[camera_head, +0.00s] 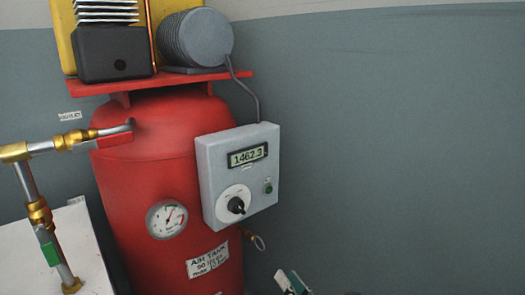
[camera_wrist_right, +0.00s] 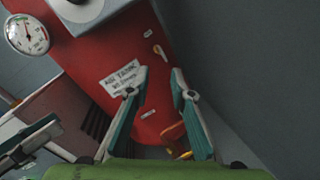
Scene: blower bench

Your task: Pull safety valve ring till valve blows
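The safety valve ring (camera_head: 258,243) is a small metal loop. It hangs on a brass safety valve (camera_head: 245,232) at the right side of the red air tank (camera_head: 150,185), just below the grey control box. My right gripper (camera_head: 290,282) shows only its fingertips at the bottom edge of the head view, below and to the right of the ring and apart from it. In the right wrist view its two teal fingers (camera_wrist_right: 157,86) are spread with a gap between them, with nothing held. A small pale and orange part (camera_wrist_right: 160,52) lies beyond the fingertips there, too small to identify surely.
The grey control box (camera_head: 238,175) reads 1462.3 and has a black knob. A pressure gauge (camera_head: 167,219) sits on the tank front. A brass pipe (camera_head: 40,215) with a green part stands at left over a white surface. The wall side at right is clear.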

